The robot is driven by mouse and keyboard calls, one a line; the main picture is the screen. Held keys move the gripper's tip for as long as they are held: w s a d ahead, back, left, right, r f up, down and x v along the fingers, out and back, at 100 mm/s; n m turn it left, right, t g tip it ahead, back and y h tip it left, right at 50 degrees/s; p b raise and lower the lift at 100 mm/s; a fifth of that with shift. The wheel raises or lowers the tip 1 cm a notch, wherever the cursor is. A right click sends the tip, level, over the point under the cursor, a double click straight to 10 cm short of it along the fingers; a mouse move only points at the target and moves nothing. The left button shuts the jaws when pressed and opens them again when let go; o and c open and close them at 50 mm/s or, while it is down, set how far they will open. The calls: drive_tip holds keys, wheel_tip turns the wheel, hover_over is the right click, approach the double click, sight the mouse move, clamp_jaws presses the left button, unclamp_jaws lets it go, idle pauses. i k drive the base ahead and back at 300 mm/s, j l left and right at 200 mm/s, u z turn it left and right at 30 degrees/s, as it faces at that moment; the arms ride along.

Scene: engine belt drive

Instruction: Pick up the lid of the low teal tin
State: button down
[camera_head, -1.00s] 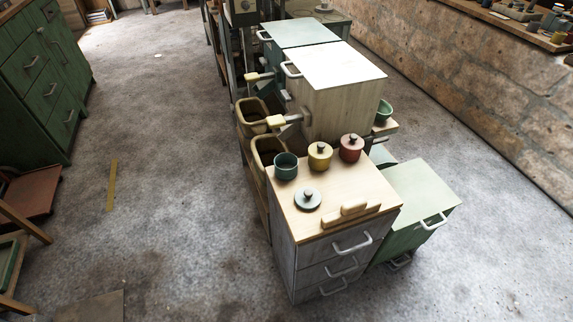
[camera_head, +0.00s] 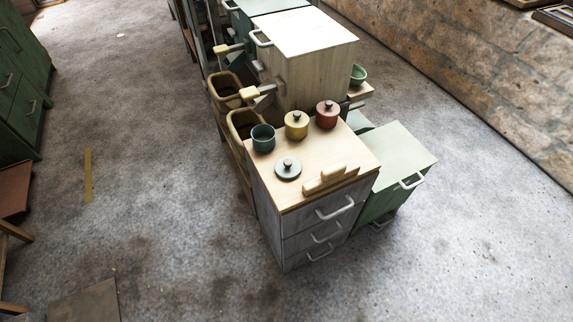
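A round, flat, pale grey-teal piece with a dark knob (camera_head: 288,168) lies on the wooden top of a grey drawer cabinet (camera_head: 315,215). It looks like a lid; I cannot tell whether a low tin is under it. A dark teal tin (camera_head: 263,138), open at the top with no lid on it, stands just behind it to the left. My gripper is not in view.
A yellow lidded tin (camera_head: 296,125) and a red lidded tin (camera_head: 326,114) stand along the back of the same top. A wooden block with a handle (camera_head: 331,179) lies near its front edge. A green cabinet (camera_head: 398,160) stands to the right. Floor in front is clear.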

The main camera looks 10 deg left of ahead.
sight(288, 167)
drive_tip(key=i+j, duration=0.2)
drive_tip(key=j, duration=0.15)
drive_tip(key=i+j, duration=0.2)
drive_tip(key=j, duration=0.2)
drive_tip(key=i+j, duration=0.15)
drive_tip(key=j, duration=0.2)
drive_tip(key=i+j, duration=0.2)
drive_tip(key=j, duration=0.15)
